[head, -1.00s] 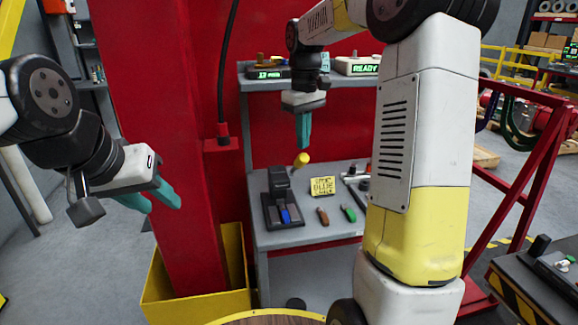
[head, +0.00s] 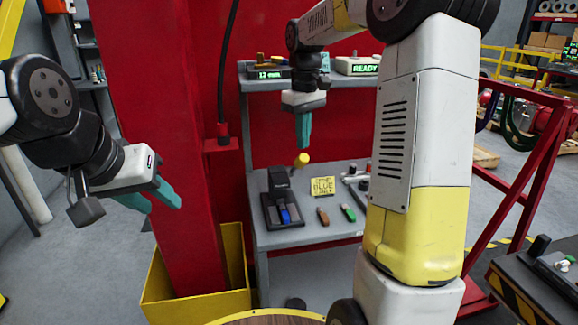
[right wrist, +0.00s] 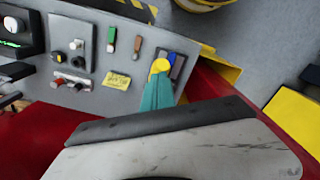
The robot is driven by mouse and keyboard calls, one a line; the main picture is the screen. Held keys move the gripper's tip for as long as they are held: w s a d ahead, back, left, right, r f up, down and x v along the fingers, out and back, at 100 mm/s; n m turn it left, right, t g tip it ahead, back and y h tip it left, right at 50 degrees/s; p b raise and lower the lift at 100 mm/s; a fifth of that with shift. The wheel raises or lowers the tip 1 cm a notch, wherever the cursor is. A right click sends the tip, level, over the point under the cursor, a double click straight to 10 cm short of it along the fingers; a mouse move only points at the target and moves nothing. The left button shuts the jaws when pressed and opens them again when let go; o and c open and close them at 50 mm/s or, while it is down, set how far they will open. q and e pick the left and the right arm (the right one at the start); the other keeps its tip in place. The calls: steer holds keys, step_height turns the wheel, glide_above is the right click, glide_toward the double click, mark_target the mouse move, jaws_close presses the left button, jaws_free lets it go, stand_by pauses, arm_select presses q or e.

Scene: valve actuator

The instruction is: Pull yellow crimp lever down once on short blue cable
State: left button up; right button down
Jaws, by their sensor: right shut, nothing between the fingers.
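The crimp tool (head: 279,202) is a dark press on the grey bench, with a lever ending in a yellow knob (head: 301,159) raised at its upper right. The short blue cable (head: 285,215) lies in the front of the tool. My right gripper (head: 303,146) points down, shut and empty, just above the yellow knob. In the right wrist view the teal fingertips lie right by the yellow knob (right wrist: 160,66); I cannot tell whether they touch it. The blue cable (right wrist: 177,64) shows behind the knob there. My left gripper (head: 158,203) is open and empty, left of the bench by the red post.
A yellow note reading BLUE (head: 322,187) stands beside the tool. A brown piece (head: 322,216) and a green piece (head: 348,212) lie on the bench (head: 300,235). A shelf (head: 262,86) with displays is behind. The red post (head: 165,150) stands between my left gripper and the bench.

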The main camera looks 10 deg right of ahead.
steer(key=shift+f, duration=0.15)
steer(key=shift+f, duration=6.35)
steer(key=shift+r, duration=6.5)
steer(key=s+a+r+m+t+y, duration=0.1)
steer(key=s+m+t, duration=0.4)
steer(key=s, duration=1.9)
steer(key=shift+s+a+m+t+y, duration=0.15)
steer(key=shift+a+m+t+y, duration=0.25)
steer(key=shift+a+t+y, duration=0.2)
steer(key=shift+r, duration=0.1)
